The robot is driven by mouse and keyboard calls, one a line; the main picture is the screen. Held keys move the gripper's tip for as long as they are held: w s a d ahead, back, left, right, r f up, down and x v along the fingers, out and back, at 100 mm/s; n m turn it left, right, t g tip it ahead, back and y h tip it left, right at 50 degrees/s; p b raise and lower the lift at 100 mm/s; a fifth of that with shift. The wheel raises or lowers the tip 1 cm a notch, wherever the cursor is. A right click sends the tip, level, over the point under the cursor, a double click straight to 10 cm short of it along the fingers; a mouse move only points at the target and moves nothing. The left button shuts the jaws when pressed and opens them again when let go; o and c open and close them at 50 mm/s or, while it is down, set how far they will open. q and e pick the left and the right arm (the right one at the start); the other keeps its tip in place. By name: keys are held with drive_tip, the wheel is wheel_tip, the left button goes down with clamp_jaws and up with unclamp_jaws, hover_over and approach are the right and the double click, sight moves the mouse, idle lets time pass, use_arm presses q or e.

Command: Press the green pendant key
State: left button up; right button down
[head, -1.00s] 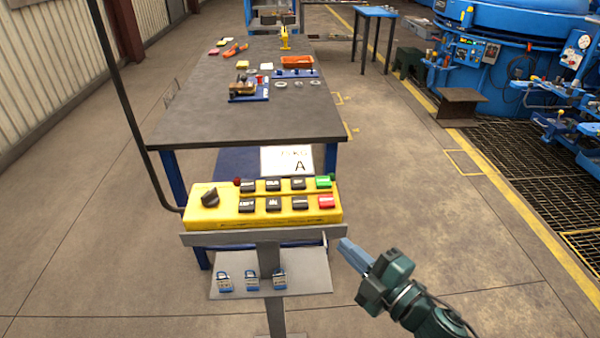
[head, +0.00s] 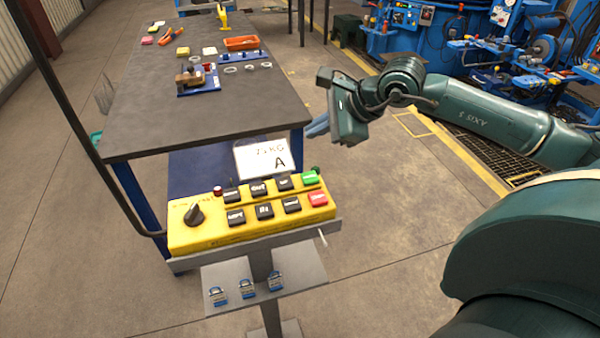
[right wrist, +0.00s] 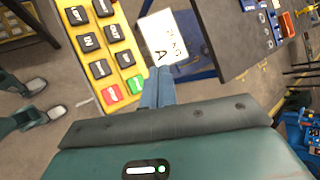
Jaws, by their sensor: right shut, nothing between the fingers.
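The yellow pendant box (head: 225,236) sits on a grey stand, with two rows of black keys and a dark rotary knob (head: 194,214) on its left. The green key (head: 311,178) is at the right end of the back row, with the red key (head: 318,199) in front of it. My right gripper (head: 317,127) is shut and empty, above and behind the green key, apart from it in the head view. In the right wrist view the blue fingers (right wrist: 158,78) appear just right of the green key (right wrist: 135,84). My left gripper is out of view.
A white card marked A (head: 262,157) stands right behind the pendant. A dark workbench (head: 150,130) with a red tray (head: 241,43) and small parts lies beyond. A black cable post rises at left.

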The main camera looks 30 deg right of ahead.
sight(315, 178)
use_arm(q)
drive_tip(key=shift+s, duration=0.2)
